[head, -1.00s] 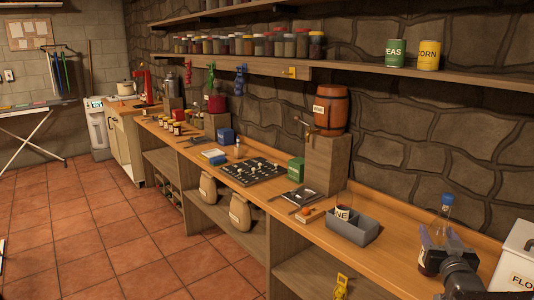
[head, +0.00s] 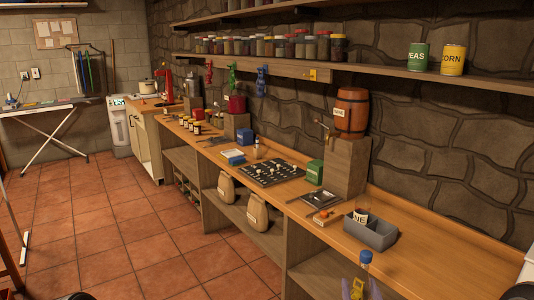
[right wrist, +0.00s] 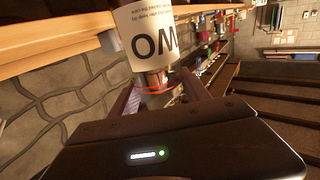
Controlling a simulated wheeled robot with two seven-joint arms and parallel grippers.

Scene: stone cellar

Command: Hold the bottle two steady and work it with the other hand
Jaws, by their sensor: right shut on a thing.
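In the right wrist view the bottle's white label (right wrist: 150,35) shows upside down, with the letters "WO" readable. There the two fingers of my right gripper (right wrist: 158,92) close around the bottle beside the label. The bottle's lower part is cut off in the head view. My left gripper is not in view.
The wooden counter (head: 430,265) is bare at the right. A grey divided tray (head: 382,237) stands on it, with a labelled glass in it. A yellow thing hangs below the counter edge.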

